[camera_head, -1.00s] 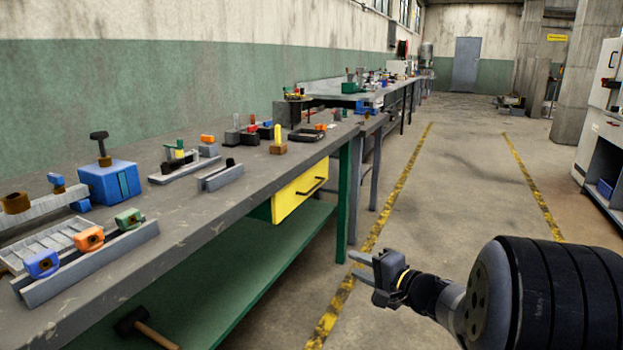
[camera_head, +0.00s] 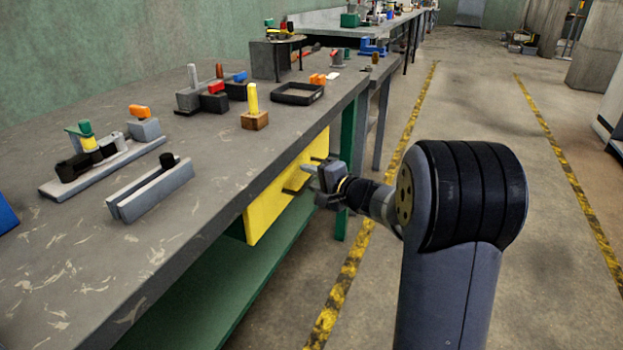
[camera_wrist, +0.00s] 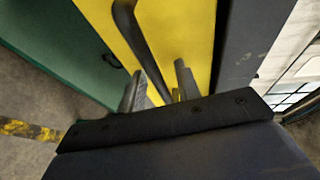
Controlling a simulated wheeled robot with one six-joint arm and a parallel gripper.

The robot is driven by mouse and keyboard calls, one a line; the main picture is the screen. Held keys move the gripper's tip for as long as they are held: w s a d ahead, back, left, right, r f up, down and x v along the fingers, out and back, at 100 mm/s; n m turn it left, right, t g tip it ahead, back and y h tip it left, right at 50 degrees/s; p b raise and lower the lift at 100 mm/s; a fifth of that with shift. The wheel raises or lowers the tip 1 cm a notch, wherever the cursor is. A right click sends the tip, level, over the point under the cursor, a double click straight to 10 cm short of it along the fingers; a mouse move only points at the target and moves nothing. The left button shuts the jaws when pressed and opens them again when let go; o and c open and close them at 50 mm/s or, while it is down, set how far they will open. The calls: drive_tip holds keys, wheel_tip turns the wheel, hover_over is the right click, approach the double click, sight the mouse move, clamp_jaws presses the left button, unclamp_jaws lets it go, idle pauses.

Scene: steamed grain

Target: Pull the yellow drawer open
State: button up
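The yellow drawer (camera_head: 264,212) hangs under the front edge of the grey workbench and looks shut. It also fills the middle of the wrist view (camera_wrist: 185,30). Its dark bar handle (camera_wrist: 136,36) runs down the drawer front in the wrist view, its lower end between or just behind my fingers. My gripper (camera_head: 311,168) is at the drawer front in the head view, partly covering the handle. In the wrist view my gripper (camera_wrist: 160,82) has its two fingers apart. I cannot tell whether they touch the handle.
The workbench top (camera_head: 75,255) carries fixtures, a black tray (camera_head: 297,93) and a wooden block with a yellow peg (camera_head: 254,119). A green shelf (camera_head: 222,285) lies below the drawer. A green leg (camera_head: 346,150) stands beyond it. The floor to the right is clear.

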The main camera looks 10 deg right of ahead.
drive_tip(key=shift+c, duration=0.3)
clamp_jaws()
idle(0.3)
